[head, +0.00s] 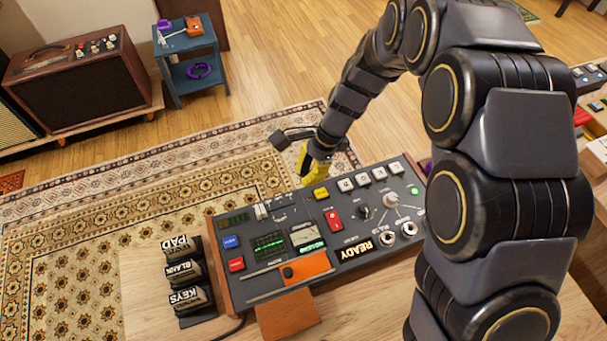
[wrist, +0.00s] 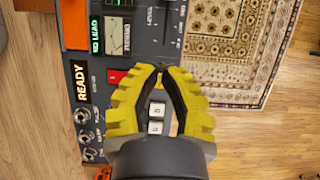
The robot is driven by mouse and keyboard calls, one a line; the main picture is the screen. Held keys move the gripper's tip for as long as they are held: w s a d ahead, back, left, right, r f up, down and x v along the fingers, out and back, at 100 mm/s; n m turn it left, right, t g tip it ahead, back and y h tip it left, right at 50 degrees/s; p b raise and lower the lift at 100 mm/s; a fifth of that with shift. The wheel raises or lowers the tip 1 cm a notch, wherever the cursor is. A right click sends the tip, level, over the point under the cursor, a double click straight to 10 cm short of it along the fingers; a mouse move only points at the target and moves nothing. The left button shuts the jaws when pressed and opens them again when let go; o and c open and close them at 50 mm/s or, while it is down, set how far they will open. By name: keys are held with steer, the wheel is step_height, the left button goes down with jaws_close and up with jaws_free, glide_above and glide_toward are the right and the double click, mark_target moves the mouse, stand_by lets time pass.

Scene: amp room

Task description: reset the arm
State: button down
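My gripper (head: 304,168) has yellow fingers and hangs over the back edge of the grey control console (head: 345,212). In the wrist view my gripper (wrist: 160,69) points at the console, its fingertips drawn together and nothing seen held. A yellow button (head: 321,193) lies just below the gripper; it also shows between the fingers in the wrist view (wrist: 159,82). White buttons (wrist: 156,118) show there too. Whether the fingertips touch the console cannot be told. My arm bends down from the upper right and hides the console's right end in the head view.
Label blocks (head: 187,271) stand left of the console on the wooden table (head: 146,283). An orange slider piece (head: 306,267) sits at its front. Beyond lie a patterned rug (head: 110,228), a brown amplifier (head: 75,75) and a blue side table (head: 196,80). Space above the rug is free.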

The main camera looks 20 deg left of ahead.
stand_by(0.4)
steer(key=s+d+r+n, duration=0.2)
steer(key=d+r+n, duration=0.1)
steer(key=d+r, duration=0.45)
steer(key=s+d+r+n+t+h, duration=0.1)
steer(key=s+d+r+n+h, duration=0.2)
steer(key=s+d, duration=1.4)
step_height(320, 180, up, 5)
steer(key=n, duration=0.3)
steer(key=shift+d, duration=0.25)
steer(key=shift+f, duration=0.1)
